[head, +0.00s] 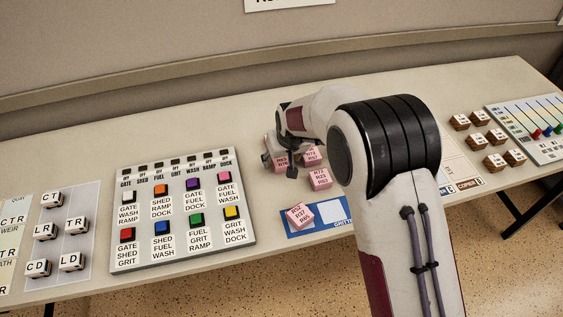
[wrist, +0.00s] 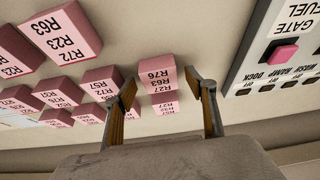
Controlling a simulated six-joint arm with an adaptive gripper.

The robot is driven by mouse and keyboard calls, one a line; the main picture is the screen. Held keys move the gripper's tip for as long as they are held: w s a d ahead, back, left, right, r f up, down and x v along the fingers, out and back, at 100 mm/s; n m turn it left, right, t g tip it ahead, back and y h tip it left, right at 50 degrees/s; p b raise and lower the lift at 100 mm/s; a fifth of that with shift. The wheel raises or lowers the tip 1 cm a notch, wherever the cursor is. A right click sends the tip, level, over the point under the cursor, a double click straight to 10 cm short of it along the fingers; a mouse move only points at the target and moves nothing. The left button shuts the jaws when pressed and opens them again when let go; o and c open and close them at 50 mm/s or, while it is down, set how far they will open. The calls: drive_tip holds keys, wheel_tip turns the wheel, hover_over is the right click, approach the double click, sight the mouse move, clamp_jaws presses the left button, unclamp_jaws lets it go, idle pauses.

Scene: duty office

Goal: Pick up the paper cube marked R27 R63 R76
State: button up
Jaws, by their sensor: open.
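The pink paper cube marked R27 R63 R76 (wrist: 157,76) stands on the table between the two fingers of my gripper (wrist: 161,87) in the wrist view. Its lettering appears upside down there. The fingers are open, one on each side; the left finger is close to the cube, and I cannot tell whether it touches. In the head view my gripper (head: 279,166) is low over the table, around a pink cube (head: 282,161) that my arm partly hides.
Several other pink cubes stand close by, one marked R72 R23 R63 (wrist: 62,33) in the wrist view. Another cube (head: 300,216) lies on a blue-and-white card (head: 333,227). A button panel (head: 180,262) is to the left. Bare table lies between panel and cubes.

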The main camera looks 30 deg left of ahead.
sight(282, 161)
drive_tip(key=c, duration=1.2)
drive_tip(key=shift+r, duration=0.15)
drive_tip(key=shift+r, duration=4.9)
